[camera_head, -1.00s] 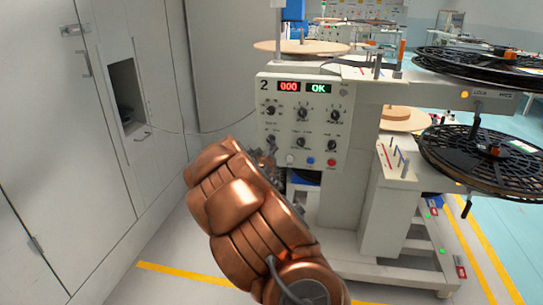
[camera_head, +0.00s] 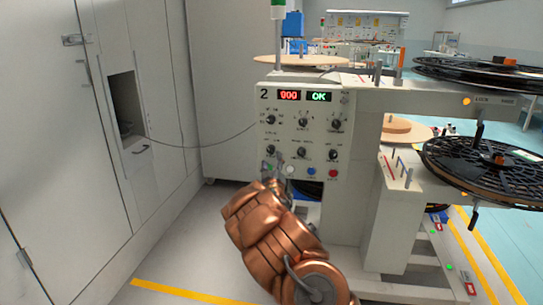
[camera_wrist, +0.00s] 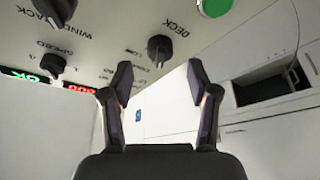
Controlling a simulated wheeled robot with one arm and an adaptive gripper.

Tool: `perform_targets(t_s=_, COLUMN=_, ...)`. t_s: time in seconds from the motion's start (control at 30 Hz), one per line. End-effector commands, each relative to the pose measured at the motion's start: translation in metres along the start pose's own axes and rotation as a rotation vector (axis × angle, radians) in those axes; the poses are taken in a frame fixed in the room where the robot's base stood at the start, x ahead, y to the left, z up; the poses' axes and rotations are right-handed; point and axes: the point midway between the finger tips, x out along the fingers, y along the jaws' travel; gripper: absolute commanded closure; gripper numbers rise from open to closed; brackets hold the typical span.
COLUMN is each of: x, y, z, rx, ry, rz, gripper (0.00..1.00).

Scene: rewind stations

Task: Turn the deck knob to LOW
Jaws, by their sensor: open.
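The black DECK knob (camera_wrist: 160,48) is on the pale control panel, beside its printed DECK label in the wrist view. A small label that looks like LOW is printed near it. Nothing is between the fingers, and no contact shows. In the head view my gripper (camera_head: 274,165) is at the panel's lower left, mostly hidden behind my copper arm. The knob's exact setting is hard to tell.
The SPEED knob (camera_wrist: 52,65) and the WINDBACK knob (camera_wrist: 58,8) are nearby, as is a green button (camera_wrist: 215,5). A red and green display (camera_head: 304,96) tops the panel. Black reels (camera_head: 490,160) stand at the right, cabinets (camera_head: 60,140) at the left.

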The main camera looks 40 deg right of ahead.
Motion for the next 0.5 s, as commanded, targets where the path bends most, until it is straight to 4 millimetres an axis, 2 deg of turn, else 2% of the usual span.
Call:
perform_targets(t_s=0.2, x=0.020, y=0.001, z=0.001, rx=0.002, ry=0.001, rz=0.002, gripper=0.40)
perform_targets(t_s=0.5, x=0.039, y=0.000, z=0.001, rx=0.001, ry=-0.001, rz=0.001, gripper=0.40)
